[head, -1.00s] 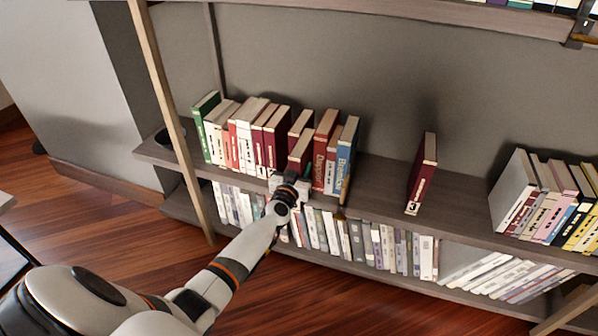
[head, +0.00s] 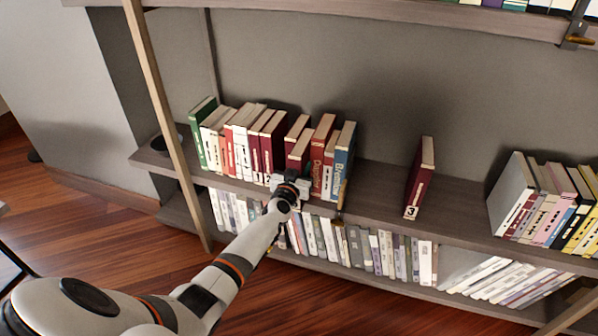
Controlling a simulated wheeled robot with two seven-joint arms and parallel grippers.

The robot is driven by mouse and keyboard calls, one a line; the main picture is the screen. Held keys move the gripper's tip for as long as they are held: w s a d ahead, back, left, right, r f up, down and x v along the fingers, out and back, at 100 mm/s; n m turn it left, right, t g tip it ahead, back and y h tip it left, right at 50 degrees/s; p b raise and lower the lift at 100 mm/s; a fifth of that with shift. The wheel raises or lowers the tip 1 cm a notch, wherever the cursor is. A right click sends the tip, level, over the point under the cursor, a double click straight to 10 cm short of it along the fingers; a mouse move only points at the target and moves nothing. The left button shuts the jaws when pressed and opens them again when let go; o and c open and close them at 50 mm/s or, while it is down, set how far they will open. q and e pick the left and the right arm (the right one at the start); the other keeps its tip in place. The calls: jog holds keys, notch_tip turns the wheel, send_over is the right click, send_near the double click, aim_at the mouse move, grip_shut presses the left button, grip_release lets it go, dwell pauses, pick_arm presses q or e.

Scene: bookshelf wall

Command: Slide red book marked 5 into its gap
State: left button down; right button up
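A dark red book (head: 298,151) stands in the row on the middle shelf, in front of my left gripper (head: 292,180). Another red book top shows just behind it. The lower part of its spine is hidden by the gripper, so I cannot read a 5 on it. The gripper is at the shelf's front edge, right at this spine; its fingers are too small and covered to tell open or shut. Red books marked 1 and 2 (head: 267,150) stand to its left, a red book (head: 322,140) and a blue book (head: 344,150) to its right. My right gripper is not in view.
A red book marked 3 (head: 420,180) stands alone on the middle shelf (head: 375,195), with bare board on both sides. More books (head: 545,200) stand at the right. A lower shelf holds pale books (head: 385,250). A wooden post (head: 165,110) rises at the left.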

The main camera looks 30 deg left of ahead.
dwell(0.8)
pick_arm(q)
jog(key=c, duration=0.9)
grip_release()
jog(key=shift+p+v, duration=2.3)
jog(key=shift+v, duration=3.75)
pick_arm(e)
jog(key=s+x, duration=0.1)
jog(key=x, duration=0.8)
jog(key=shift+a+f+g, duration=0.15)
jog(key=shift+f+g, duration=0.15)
pick_arm(q)
jog(key=shift+d+f, duration=0.1)
jog(key=shift+f, duration=0.05)
